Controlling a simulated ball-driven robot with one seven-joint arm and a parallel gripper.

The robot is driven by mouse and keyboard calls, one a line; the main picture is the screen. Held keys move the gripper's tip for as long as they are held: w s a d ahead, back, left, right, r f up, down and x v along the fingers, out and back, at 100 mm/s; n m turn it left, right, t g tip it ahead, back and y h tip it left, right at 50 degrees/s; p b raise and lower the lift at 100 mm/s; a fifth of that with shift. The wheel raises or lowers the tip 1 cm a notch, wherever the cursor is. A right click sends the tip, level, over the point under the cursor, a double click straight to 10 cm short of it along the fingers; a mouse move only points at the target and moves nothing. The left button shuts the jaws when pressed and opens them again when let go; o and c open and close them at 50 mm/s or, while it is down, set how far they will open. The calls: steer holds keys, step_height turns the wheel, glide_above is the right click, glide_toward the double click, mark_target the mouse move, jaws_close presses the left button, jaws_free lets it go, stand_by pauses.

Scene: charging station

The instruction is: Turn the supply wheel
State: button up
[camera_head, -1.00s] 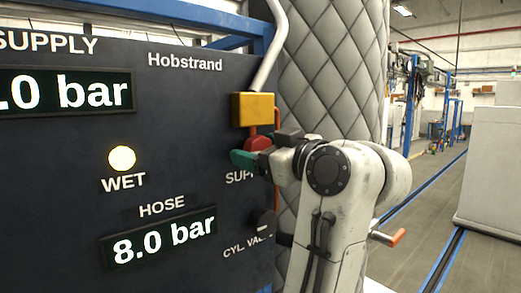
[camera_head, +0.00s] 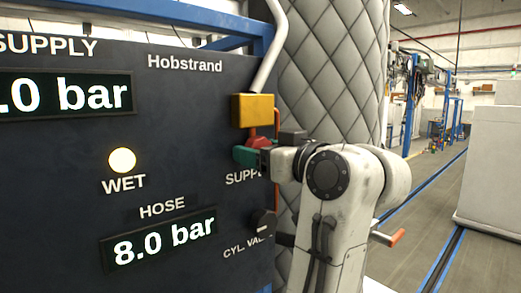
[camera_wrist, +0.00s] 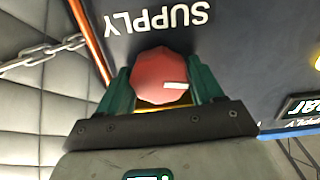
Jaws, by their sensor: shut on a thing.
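The supply wheel is a red, many-sided knob with a white mark; it shows in the wrist view (camera_wrist: 160,76) and, partly covered, in the head view (camera_head: 260,142). It sits on the dark panel (camera_head: 170,180), above the "SUPPLY" lettering in the head view. My gripper (camera_wrist: 163,82) has green fingers, one on each side of the wheel, and is shut on it. In the wrist view the white mark points to the right. In the head view my gripper (camera_head: 252,155) covers part of the wheel.
A yellow box (camera_head: 253,110) with a pale pipe sits just above the wheel. A black cylinder valve knob (camera_head: 264,224) is below. A quilted grey column (camera_head: 335,75) stands close behind my arm.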

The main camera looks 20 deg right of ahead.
steer(key=m+p, duration=0.1)
steer(key=m, duration=0.3)
steer(key=shift+r, duration=0.15)
steer(key=m+p, duration=0.1)
steer(key=m, duration=0.3)
steer(key=shift+d, duration=0.1)
steer(key=m+p, duration=0.1)
steer(key=m, duration=0.2)
steer(key=shift+m, duration=0.4)
steer(key=shift+d+m, duration=0.15)
steer(key=shift+m, duration=1.65)
steer(key=o, duration=1)
steer(key=shift+c, duration=0.2)
steer(key=shift+d, duration=0.1)
